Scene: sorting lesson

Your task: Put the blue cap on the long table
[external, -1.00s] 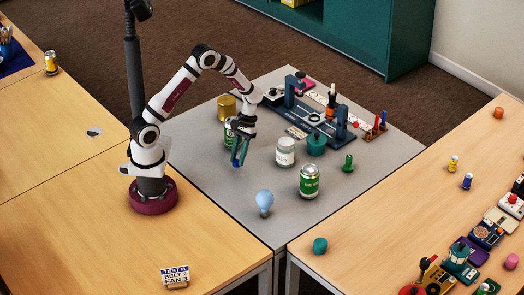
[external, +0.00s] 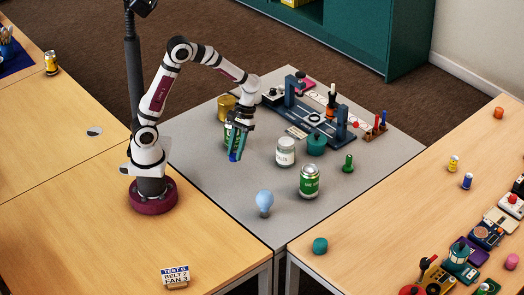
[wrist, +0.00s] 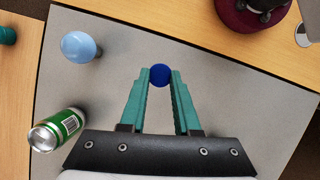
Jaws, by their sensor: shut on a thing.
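My gripper (external: 234,155) is over the grey table, its teal fingers pointing down. In the wrist view my gripper (wrist: 160,80) is shut on the blue cap (wrist: 160,75), a small round dark blue piece between the fingertips. The blue cap (external: 233,158) shows only as a small bit of blue at the fingertips in the external view. A long wooden table (external: 400,195) runs along the right side, with a bare stretch in its middle; which table the task calls long is not marked.
On the grey table (external: 235,210) stand a light bulb (external: 265,203), a green can (external: 309,182), a white jar (external: 286,152), a teal pot (external: 316,144), a green peg (external: 348,163) and a dark blue fixture (external: 316,117). A teal piece (external: 320,245) sits on the right table's near corner.

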